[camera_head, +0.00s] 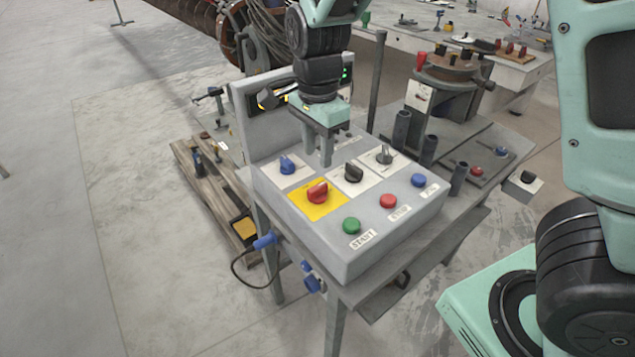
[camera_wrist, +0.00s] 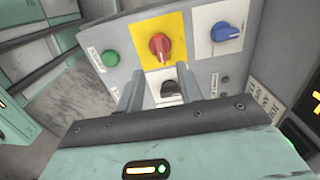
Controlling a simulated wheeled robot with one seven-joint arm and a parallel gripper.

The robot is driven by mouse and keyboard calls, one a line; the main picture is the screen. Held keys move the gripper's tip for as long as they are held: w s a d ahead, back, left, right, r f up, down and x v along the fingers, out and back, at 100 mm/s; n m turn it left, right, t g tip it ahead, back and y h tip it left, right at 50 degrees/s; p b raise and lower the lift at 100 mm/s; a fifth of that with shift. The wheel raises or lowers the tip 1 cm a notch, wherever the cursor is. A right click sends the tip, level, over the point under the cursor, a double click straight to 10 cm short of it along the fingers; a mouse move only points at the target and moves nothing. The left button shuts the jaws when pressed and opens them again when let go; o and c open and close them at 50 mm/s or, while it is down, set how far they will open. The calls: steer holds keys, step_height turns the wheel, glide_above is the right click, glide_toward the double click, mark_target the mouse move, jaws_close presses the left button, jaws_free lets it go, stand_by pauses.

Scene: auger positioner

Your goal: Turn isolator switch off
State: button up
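The isolator switch appears to be the red rotary knob (camera_head: 317,192) on a yellow plate (camera_head: 304,208) on the sloping grey control box (camera_head: 375,235). In the wrist view the red knob (camera_wrist: 159,46) lies just beyond the fingertips, its handle roughly upright in the picture. My gripper (camera_head: 318,158) is above the box, behind the red knob and between the blue knob (camera_head: 287,166) and the black knob (camera_head: 353,172). In the wrist view my gripper (camera_wrist: 160,73) has its fingers apart, with a gap between them and nothing held. Contact with the panel cannot be told.
Green (camera_head: 351,226), red (camera_head: 388,201) and blue (camera_head: 418,181) push buttons line the box's front edge. A grey-black knob (camera_head: 384,156) sits at the back right. Dark upright tubes (camera_head: 429,150) stand right of the box. A blue plug with cable (camera_head: 265,241) hangs at its left side.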

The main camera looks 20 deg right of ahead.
mark_target(318, 187)
step_height(318, 187, down, 9)
steer(key=shift+f+b, duration=0.1)
steer(key=shift+b, duration=0.2)
jaws_close()
